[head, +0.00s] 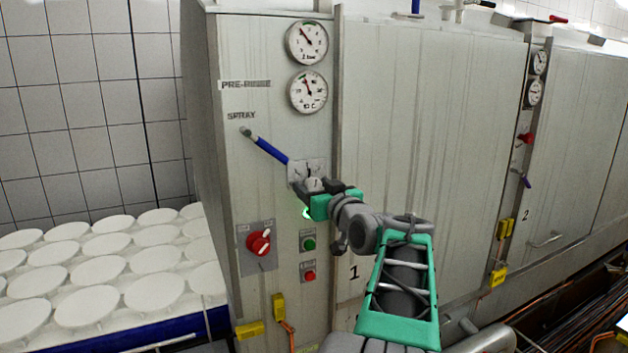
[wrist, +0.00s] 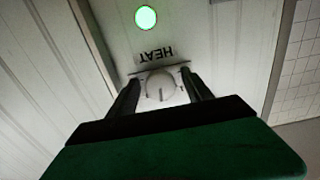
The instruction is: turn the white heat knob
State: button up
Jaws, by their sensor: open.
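The white heat knob (head: 314,184) is on the front panel of the metal cabinet, below the two gauges. In the wrist view the round knob (wrist: 161,86) has a dark pointer line and sits below an upside-down HEAT label (wrist: 157,55). My gripper (head: 317,186) is at the panel with its fingers around the knob. In the wrist view the two dark fingers of my gripper (wrist: 161,88) stand open on either side of the knob. I cannot tell whether they touch it. In the head view my gripper partly hides the knob.
A blue-handled spray lever (head: 267,148) reaches close to the knob from the upper left. A red rotary switch (head: 259,243), a green button (head: 308,243) and a red button (head: 309,275) sit below. A lit green lamp (wrist: 146,18) is near the knob. White moulds (head: 100,265) stand at left.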

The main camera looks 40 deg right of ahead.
jog(key=shift+w, duration=0.2)
jog(key=shift+c, duration=0.5)
grip_shut()
jog(key=f+b, duration=0.1)
jog(key=b, duration=0.3)
jog(key=shift+n, duration=0.4)
jog(key=shift+r+n+b, duration=0.2)
jog(key=shift+n+b, duration=0.2)
jog(key=shift+b, duration=0.75)
jog(key=shift+r, duration=0.25)
